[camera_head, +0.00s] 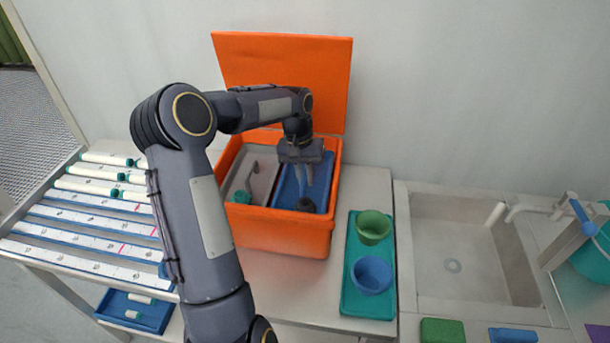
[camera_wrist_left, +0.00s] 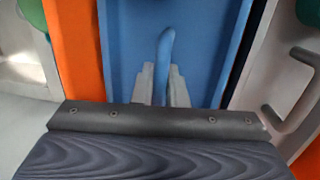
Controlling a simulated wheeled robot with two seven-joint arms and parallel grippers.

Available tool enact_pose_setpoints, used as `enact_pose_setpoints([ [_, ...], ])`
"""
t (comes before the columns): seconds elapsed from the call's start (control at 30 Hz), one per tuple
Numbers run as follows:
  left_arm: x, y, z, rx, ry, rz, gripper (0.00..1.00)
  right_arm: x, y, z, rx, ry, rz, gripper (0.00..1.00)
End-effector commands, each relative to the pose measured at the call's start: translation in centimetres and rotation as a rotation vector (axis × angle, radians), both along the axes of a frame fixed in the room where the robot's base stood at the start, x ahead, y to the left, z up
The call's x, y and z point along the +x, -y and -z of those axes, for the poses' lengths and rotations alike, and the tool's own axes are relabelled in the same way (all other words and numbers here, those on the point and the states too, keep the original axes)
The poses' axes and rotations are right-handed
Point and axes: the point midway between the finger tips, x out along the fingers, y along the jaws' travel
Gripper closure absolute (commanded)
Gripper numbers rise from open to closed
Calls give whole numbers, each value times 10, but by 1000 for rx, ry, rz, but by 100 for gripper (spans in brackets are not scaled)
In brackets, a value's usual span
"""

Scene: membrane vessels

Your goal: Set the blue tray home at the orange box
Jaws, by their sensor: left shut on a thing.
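The orange box (camera_head: 285,232) stands open on the bench, its lid (camera_head: 325,75) raised against the wall. The blue tray (camera_head: 322,178) is inside the box, in its right part, beside a grey tray (camera_head: 263,160). My left gripper (camera_head: 304,188) reaches down over the blue tray. In the left wrist view my left gripper (camera_wrist_left: 162,85) is shut on the upright handle (camera_wrist_left: 166,48) of the blue tray (camera_wrist_left: 120,55). The orange wall (camera_wrist_left: 75,50) is beside the tray there. The tray's underside is hidden. My right gripper is not in view.
A green tray (camera_head: 355,296) with a green cup (camera_head: 374,226) and a blue cup (camera_head: 371,276) stands right of the box. A sink (camera_head: 465,250) is farther right. A rack with white tubes (camera_head: 100,188) is at left. A teal object (camera_head: 241,197) sits by the grey tray.

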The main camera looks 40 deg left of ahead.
Motion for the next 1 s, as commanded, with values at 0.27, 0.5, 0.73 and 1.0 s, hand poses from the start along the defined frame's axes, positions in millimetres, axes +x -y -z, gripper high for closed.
enact_pose_setpoints([
  [0.27, 0, 0, 3, 0, 0, 0, 100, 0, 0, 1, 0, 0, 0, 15],
  [0.5, 0, 0, 4, 0, 0, 0, 78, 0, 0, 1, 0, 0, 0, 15],
  [0.73, 0, 0, 4, 0, 0, 0, 63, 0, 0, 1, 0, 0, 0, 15],
  [1.0, 1, -2, -5, 1, 3, 0, 63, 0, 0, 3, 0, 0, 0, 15],
])
